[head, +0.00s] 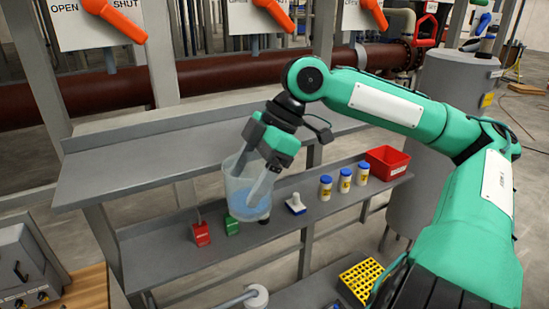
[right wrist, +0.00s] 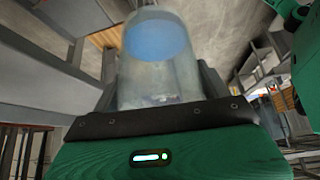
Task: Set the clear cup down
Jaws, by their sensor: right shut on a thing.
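The clear cup (head: 237,182) holds blue liquid at its bottom and looks upright or nearly so in the head view. My right gripper (head: 259,178) comes down from above and is shut on the cup, with a finger showing at its right side. The cup is over the lower grey shelf (head: 330,215); I cannot tell whether its base touches the shelf. In the right wrist view the cup (right wrist: 150,75) stands out beyond the gripper's dark edge, with the blue liquid at its far end. My left gripper is not in view.
On the lower shelf stand a red block (head: 201,234), a green block (head: 232,227), a white-handled tool (head: 295,205), several blue-capped bottles (head: 345,180) and a red bin (head: 388,162). The upper grey shelf (head: 150,170) is bare. A yellow rack (head: 359,283) sits lower right.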

